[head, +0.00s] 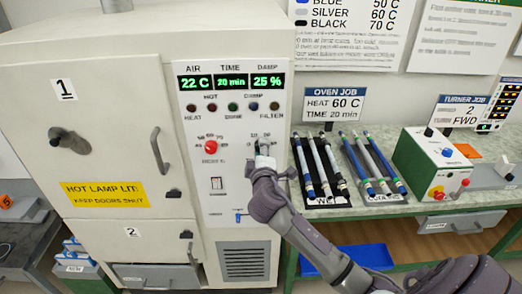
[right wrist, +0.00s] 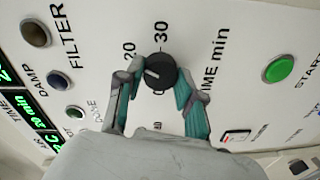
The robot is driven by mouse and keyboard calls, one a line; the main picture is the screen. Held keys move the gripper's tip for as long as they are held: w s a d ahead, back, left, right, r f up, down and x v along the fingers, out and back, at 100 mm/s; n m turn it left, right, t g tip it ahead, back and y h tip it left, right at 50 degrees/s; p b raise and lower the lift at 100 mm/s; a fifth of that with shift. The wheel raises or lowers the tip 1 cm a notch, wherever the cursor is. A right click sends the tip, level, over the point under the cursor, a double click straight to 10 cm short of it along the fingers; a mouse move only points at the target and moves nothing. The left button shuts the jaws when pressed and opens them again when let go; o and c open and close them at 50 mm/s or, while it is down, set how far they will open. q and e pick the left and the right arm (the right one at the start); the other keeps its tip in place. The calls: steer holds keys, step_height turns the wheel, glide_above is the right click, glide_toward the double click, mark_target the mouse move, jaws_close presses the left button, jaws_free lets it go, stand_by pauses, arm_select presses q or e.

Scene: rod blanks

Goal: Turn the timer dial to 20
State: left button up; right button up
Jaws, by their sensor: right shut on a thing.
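The timer dial (right wrist: 161,70) is a black knob with a white mark on the oven's white panel, under the words TIME min. In the right wrist view its mark points left, towards the side with the 20. My right gripper (right wrist: 160,79) has its fingers on either side of the dial and is shut on it. In the head view the right gripper (head: 263,158) is at the panel and mostly hides the dial. The TIME display (head: 231,82) reads 20 min. My left gripper is not in view.
A red knob (head: 211,147) sits left of the dial. A green START button (right wrist: 278,69) is close by in the wrist view. Racks of rods (head: 320,168) and a green-sided control box (head: 432,160) stand on the bench to the right. The oven job sign (head: 334,104) reads HEAT 60 C, TIME 20 min.

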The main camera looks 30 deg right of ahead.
steer(key=o, duration=1.2)
steer(key=shift+c, duration=0.2)
steer(key=v, duration=1.2)
steer(key=shift+f, duration=0.15)
step_height(320, 180, down, 23)
steer(key=a+g+y+b, duration=0.2)
steer(key=g+y, duration=0.1)
steer(key=y, duration=0.1)
steer(key=s+a+f+g+y, duration=0.15)
steer(key=s+f, duration=0.25)
steer(key=f, duration=0.5)
steer(key=s+a+f+g, duration=0.1)
steer(key=s+f+g, duration=0.15)
steer(key=f, duration=0.65)
steer(key=s+a+f+m+g+y+b, duration=0.2)
steer(key=s+f+m+g, duration=0.15)
steer(key=s+f, duration=1.45)
steer(key=s+f+m+g, duration=0.1)
steer(key=s+f, duration=0.2)
steer(key=s, duration=0.6)
steer(key=s+a+f+m+g+y, duration=0.1)
steer(key=s+f+m+g, duration=0.1)
steer(key=s, duration=0.7)
steer(key=shift+a+f+b, duration=0.3)
steer(key=shift+f+b, duration=0.1)
steer(key=shift+f, duration=0.5)
